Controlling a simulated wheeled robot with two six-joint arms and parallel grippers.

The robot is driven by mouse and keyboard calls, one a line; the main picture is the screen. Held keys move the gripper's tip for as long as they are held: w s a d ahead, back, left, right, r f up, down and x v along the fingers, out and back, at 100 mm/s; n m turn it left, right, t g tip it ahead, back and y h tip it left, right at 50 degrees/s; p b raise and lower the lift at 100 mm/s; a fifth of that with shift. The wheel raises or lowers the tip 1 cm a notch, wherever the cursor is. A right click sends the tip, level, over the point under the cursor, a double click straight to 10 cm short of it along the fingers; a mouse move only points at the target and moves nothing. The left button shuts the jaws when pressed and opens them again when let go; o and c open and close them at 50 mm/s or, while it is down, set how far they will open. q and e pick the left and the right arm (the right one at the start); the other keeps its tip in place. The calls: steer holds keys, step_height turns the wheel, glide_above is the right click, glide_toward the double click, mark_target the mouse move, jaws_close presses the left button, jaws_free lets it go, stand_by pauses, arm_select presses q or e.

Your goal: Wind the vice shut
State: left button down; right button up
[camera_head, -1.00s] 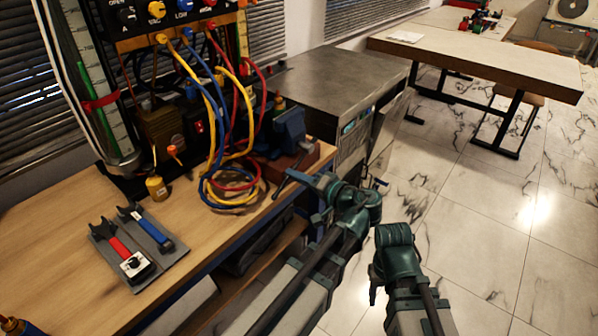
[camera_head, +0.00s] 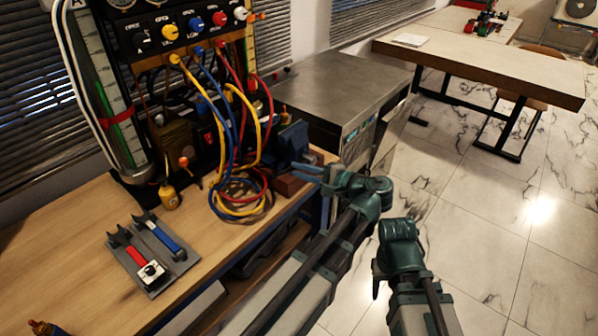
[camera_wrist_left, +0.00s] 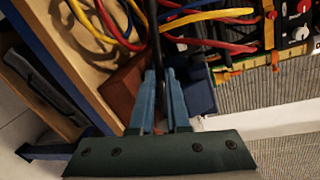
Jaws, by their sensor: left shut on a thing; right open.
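The blue vice (camera_head: 291,138) stands on a reddish-brown block (camera_head: 290,184) at the right end of the wooden bench. In the left wrist view the vice (camera_wrist_left: 199,92) is just right of my fingers and the block (camera_wrist_left: 122,88) is to their left. My left gripper (camera_head: 300,168) reaches in beside the vice from the front. In the left wrist view its blue fingers (camera_wrist_left: 160,78) are closed about a thin dark bar (camera_wrist_left: 154,38), apparently the vice handle. My right gripper (camera_head: 378,286) hangs open over the floor, its fingers mostly hidden.
Yellow, blue and red hoses (camera_head: 240,190) hang from the gauge panel (camera_head: 180,30) and coil left of the vice. Red and blue tools lie on a grey mat (camera_head: 152,258). A steel cabinet (camera_head: 335,85) stands behind the vice.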

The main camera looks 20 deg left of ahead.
arm_select(q)
steer(key=shift+w+d+r+m, duration=0.2)
steer(key=shift+r+m, duration=0.05)
steer(key=shift+m, duration=0.15)
steer(key=c, duration=0.9)
jaws_free()
steer(key=shift+d, duration=0.15)
steer(key=shift+r, duration=0.1)
